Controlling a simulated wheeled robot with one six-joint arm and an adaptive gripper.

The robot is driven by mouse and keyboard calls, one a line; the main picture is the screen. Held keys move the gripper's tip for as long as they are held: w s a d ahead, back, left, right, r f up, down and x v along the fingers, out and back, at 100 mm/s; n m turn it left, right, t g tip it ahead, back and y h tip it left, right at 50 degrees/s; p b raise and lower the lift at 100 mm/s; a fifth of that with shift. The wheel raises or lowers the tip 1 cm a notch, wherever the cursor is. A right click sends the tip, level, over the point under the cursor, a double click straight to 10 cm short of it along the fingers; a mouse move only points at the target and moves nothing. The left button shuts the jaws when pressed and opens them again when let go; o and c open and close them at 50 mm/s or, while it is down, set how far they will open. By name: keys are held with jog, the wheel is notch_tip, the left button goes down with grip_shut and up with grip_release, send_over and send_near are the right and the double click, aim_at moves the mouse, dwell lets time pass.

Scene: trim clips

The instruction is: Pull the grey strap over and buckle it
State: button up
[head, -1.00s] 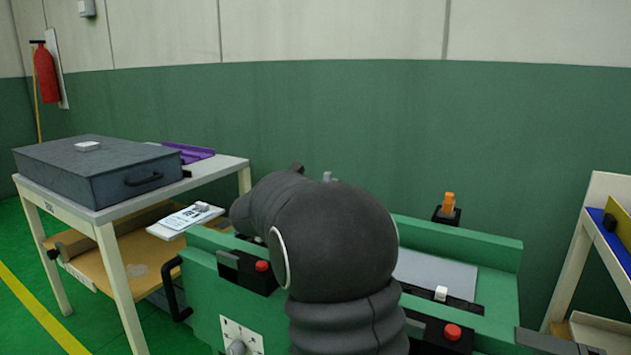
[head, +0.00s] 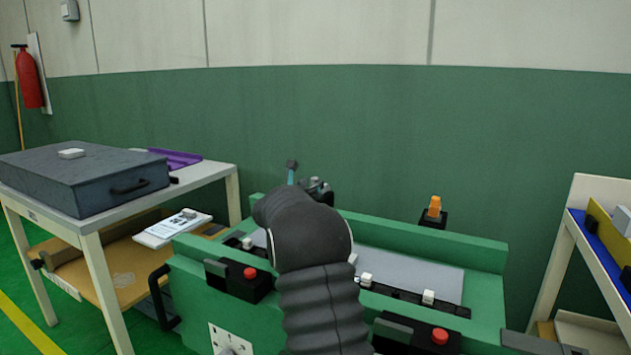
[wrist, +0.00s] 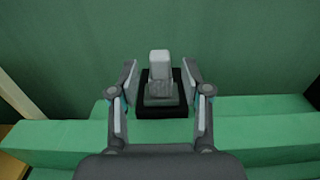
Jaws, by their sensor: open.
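A grey strap tab (wrist: 160,66) stands upright on a black base (wrist: 160,108) at the back of the green bench, seen in the wrist view. My gripper (wrist: 159,75) is open, with one finger on each side of the tab. Gaps show between both fingers and the tab. In the head view my gripper (head: 306,181) is at the far edge of the bench, mostly behind my arm. The grey tab cannot be clearly told there. I cannot make out a buckle with certainty.
An orange tab (head: 434,206) stands on its own black base at the back right. A grey plate (head: 410,270) lies on the green bench (head: 480,255), with white clips (head: 428,297) along its front. Red buttons (head: 440,336) sit at the front. A low green wall runs behind.

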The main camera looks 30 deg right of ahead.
aim_at(313, 183)
jog(key=shift+x, duration=1.55)
grip_shut()
